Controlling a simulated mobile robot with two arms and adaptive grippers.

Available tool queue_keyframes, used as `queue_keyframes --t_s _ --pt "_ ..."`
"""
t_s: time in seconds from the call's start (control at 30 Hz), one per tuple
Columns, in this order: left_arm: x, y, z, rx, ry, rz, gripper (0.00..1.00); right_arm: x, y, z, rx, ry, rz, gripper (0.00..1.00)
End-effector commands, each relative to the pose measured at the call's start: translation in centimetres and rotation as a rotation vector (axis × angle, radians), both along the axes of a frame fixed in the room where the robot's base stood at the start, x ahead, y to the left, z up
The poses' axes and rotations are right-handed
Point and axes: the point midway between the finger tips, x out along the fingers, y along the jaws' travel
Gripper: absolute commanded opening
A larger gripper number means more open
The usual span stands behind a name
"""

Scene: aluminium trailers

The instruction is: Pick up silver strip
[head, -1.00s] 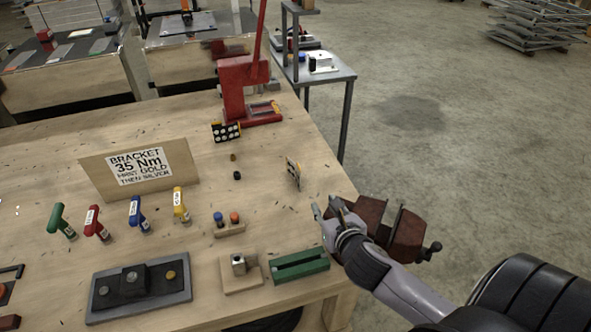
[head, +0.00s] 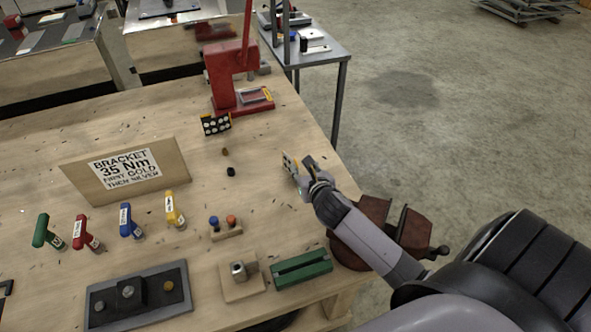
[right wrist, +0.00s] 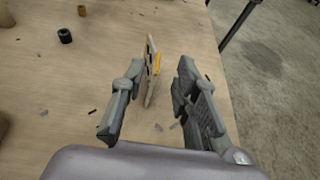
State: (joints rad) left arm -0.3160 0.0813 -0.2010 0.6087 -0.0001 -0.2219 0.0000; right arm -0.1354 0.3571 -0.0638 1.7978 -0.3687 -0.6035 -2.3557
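A small upright plate (head: 289,163) with dark and pale spots and a yellowish edge stands near the right side of the bench; I take it as the silver strip, though its colour is hard to tell. In the right wrist view the plate (right wrist: 151,72) shows nearly edge-on, with a yellow part behind it. My right gripper (head: 306,170) is at the plate. In the right wrist view my right gripper (right wrist: 157,80) is open, its fingers on either side of the plate with gaps showing. My left gripper is out of view.
A similar spotted plate (head: 215,124) stands before the red press (head: 232,80). A dark red vise (head: 372,228) sits at the bench's right edge beside my arm. A green block (head: 301,268) and small black cylinder (head: 231,171) are nearby.

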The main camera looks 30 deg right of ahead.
Motion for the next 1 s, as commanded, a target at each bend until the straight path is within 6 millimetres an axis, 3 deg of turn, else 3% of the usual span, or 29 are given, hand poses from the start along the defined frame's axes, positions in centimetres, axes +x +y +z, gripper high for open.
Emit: queue_keyframes --t_s 0.1,0.33,0.7,1.0 --pt "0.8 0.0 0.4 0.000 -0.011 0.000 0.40 1.3 -0.4 -0.5 0.001 0.001 -0.001 0.28" --pt "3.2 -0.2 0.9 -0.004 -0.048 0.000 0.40 2.4 -0.7 -1.0 0.001 0.001 -0.001 0.28" --pt "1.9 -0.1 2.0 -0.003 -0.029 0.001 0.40 6.0 -1.5 -3.0 0.000 0.001 0.000 0.28" --pt "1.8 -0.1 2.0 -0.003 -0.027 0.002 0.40 6.4 -1.7 -3.3 -0.001 0.000 0.001 0.28"
